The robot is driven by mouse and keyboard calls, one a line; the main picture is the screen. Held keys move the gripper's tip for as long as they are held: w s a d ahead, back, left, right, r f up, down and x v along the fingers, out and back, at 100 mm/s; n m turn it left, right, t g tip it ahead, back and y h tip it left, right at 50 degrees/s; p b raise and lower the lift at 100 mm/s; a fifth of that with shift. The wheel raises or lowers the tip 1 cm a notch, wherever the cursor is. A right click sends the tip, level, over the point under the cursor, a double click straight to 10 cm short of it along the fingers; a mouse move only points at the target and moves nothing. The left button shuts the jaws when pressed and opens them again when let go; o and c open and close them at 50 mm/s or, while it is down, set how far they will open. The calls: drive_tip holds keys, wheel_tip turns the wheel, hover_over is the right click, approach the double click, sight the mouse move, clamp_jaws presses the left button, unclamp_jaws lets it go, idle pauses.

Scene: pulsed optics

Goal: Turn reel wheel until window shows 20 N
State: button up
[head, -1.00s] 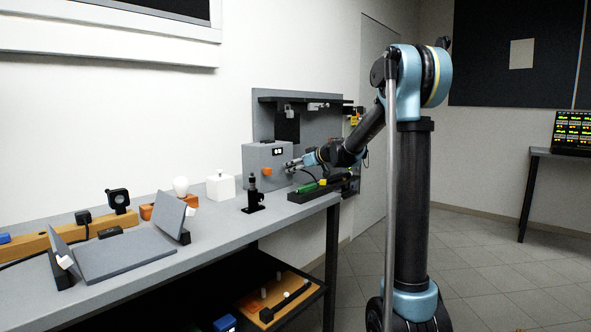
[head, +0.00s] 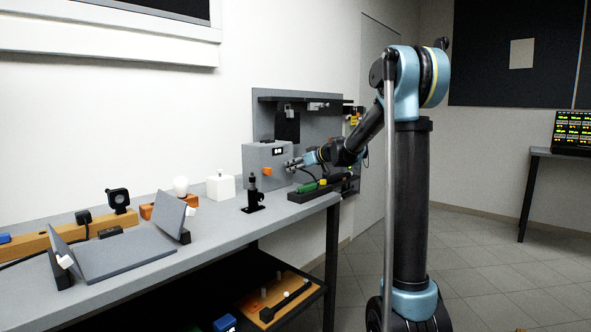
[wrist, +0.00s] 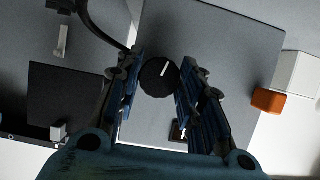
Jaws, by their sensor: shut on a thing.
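The reel wheel (wrist: 158,76) is a round black knob with a white pointer line, on the front of a grey box (head: 254,160). In the wrist view my gripper (wrist: 157,84) has one blue finger pad on each side of the wheel and is shut on it. In the head view my gripper (head: 291,164) reaches the box's front from the right, and the wheel is hidden behind the fingers. The window (head: 278,151) is a small dark display with light characters, too small to read surely. In the wrist view the window (wrist: 178,132) is partly covered by the right finger.
An orange block (head: 267,171) sticks out of the box's side. A grey panel (head: 330,122) with a black shelf stands behind. A black post mount (head: 253,195) and a white cube (head: 220,187) stand on the bench. A dark tray (head: 312,191) with a green item lies below my gripper.

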drive_tip(key=shift+w+d+f+m+g+y, duration=0.1)
drive_tip(key=shift+m+g+y, duration=0.7)
drive_tip(key=shift+m, duration=1.35)
drive_tip(key=shift+w+d+f+m+g+y, duration=0.15)
drive_tip(key=shift+m+g+y, duration=0.2)
drive_tip(key=shift+m+y, duration=1.4)
drive_tip(key=shift+w+d+m+g+y, duration=0.1)
drive_tip(key=shift+m+g+y, duration=0.5)
drive_tip(key=shift+m, duration=1.9)
drive_tip(key=o, duration=1.1)
drive_tip(key=shift+c, duration=0.2)
drive_tip(key=shift+a, duration=0.1)
drive_tip(key=shift+r, duration=0.1)
